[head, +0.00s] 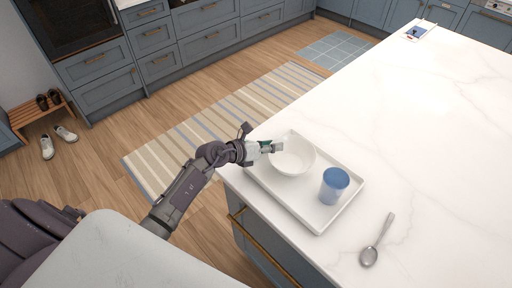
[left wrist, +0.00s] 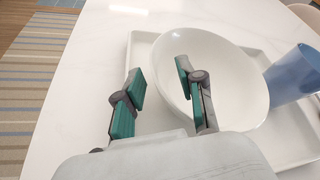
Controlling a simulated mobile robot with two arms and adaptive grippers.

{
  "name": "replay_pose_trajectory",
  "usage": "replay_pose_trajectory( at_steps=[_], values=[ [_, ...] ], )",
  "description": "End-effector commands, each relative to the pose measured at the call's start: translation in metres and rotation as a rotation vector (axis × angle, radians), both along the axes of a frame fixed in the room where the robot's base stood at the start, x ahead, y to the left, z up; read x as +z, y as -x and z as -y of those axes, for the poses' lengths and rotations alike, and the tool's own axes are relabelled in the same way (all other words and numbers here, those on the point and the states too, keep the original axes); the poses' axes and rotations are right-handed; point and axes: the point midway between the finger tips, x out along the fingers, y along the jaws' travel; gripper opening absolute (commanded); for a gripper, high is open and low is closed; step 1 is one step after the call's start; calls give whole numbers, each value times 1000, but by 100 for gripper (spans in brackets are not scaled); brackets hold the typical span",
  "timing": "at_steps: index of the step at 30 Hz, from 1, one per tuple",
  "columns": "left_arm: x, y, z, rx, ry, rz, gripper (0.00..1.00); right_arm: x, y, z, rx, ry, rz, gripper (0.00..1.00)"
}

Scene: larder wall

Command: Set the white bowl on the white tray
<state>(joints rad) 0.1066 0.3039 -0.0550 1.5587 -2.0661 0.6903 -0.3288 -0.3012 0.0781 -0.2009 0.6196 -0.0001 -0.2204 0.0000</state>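The white bowl (head: 293,158) is upright at the far left part of the white tray (head: 300,202) and appears to rest on it. In the left wrist view the bowl (left wrist: 228,75) lies over the tray (left wrist: 302,150); its underside is hidden. My left gripper (head: 271,147) is at the bowl's left rim. In the left wrist view its fingers (left wrist: 158,92) are spread apart, one over the bowl's inside and one outside the rim, with a gap between them. My right gripper is in neither view.
A blue cup (head: 334,187) stands on the tray, right of the bowl. A spoon (head: 376,240) lies on the white counter (head: 410,130) near the tray. The counter beyond the tray is clear.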

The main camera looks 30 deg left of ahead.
Motion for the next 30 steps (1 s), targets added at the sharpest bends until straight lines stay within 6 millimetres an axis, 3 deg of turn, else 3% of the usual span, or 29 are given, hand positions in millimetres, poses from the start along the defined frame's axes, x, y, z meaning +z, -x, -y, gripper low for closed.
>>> replay_pose_trajectory(
  at_steps=[6, 13, 30],
  values=[
    [17, 39, -24, -1, -6, 0, 39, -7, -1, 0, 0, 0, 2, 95],
    [32, 67, -41, -2, -2, -1, 39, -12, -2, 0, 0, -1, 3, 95],
    [38, 74, -45, -2, -1, 0, 39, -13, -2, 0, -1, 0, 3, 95]
  ],
)
